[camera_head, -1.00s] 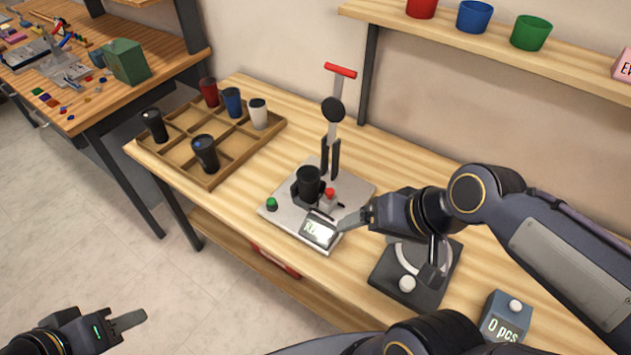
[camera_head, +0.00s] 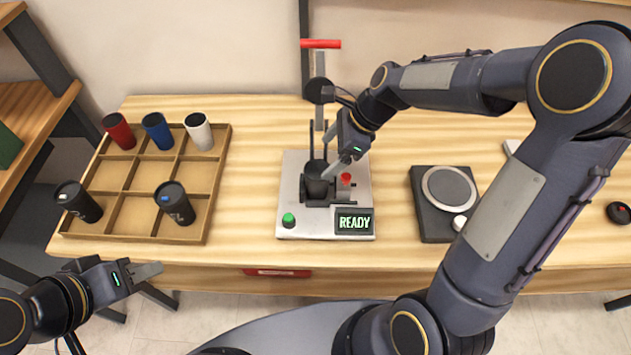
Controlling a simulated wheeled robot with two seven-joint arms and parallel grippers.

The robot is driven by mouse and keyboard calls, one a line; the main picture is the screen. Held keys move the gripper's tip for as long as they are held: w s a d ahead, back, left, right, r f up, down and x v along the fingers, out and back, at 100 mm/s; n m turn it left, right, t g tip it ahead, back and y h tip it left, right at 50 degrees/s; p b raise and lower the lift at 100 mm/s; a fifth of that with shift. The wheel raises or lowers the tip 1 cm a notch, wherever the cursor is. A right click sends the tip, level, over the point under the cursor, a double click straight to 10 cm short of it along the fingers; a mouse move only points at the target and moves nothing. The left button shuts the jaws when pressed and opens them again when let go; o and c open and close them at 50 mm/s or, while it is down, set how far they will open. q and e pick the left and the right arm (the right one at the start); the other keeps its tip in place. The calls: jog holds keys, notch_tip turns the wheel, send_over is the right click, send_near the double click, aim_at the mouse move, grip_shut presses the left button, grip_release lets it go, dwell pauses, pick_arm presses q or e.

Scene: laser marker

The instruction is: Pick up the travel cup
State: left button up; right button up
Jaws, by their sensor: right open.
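A black cup (camera_head: 316,186) stands in the fixture of the laser marker (camera_head: 291,212), whose screen reads READY. My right gripper (camera_head: 338,170) is open, angled down right beside the cup's upper right side. I cannot tell whether its fingers touch or straddle the cup. More travel cups stand in the wooden tray (camera_head: 222,168): a red cup (camera_head: 119,131), a blue cup (camera_head: 158,131), a white cup (camera_head: 199,131) and two black cups (camera_head: 77,202) (camera_head: 175,203). My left gripper (camera_head: 150,271) is low in front of the table, away from everything; its finger gap is not clear.
The marker has a red-handled lever (camera_head: 320,44), a red button (camera_head: 346,179) and a green button (camera_head: 288,220). A black device with a round grey plate (camera_head: 449,190) stands to the right. The tabletop (camera_head: 253,160) is clear between tray and marker.

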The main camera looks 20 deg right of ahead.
aim_at(317, 173)
jog(key=x, duration=0.7)
jog(key=shift+s+d+f, duration=0.2)
jog(key=shift+f, duration=0.4)
jog(key=c, duration=0.7)
